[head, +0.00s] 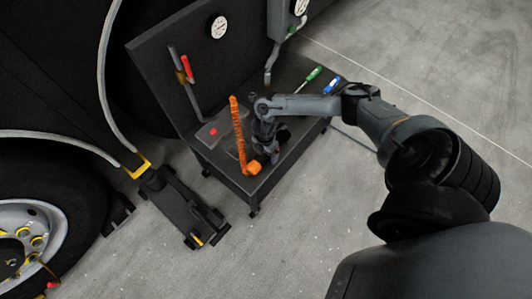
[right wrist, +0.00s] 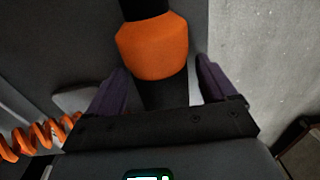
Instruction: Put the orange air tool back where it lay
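The orange air tool (head: 254,168) is at the front edge of the dark cart top, beside my right gripper. In the right wrist view its orange body (right wrist: 152,48) lies just beyond and between the fingertips, with black parts above and below it. My right gripper (right wrist: 162,68) is open: its purple fingers stand apart, with a gap visible on the right of the black part between them. In the head view the right gripper (head: 269,150) is low over the cart, its fingers partly hidden by the wrist. My left gripper is not in view.
The cart (head: 283,177) has an upright back panel (head: 157,62) with gauges. An orange coiled hose (head: 238,130) rises beside my gripper. Green (head: 314,73) and blue (head: 331,86) handled tools lie at the right. A floor jack (head: 180,207) stands left, near a wheel (head: 35,235).

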